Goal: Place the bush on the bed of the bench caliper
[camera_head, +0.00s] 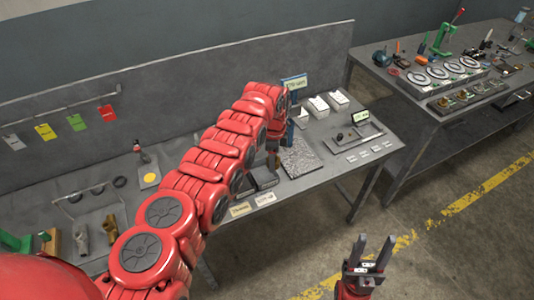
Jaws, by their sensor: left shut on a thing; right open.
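My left gripper (272,158) points down beside the left edge of a speckled grey plate (300,158) on the bench. It is shut on a small brownish piece that appears to be the bush; its shape is too small and too covered to make out. What looks like the bench caliper (362,138), a flat grey base with a small lit display (361,116), lies to the right of the speckled plate. A small dark piece sits at its left end. My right gripper (375,254) is open and empty, over the floor in front of the bench.
White boxes (318,107) and a blue stand with a sign (293,82) are behind the plate. Small label cards (365,154) line the front edge. Coloured tags (77,122) hang at the left. A second bench (440,118) with gauges stands right, across a gap.

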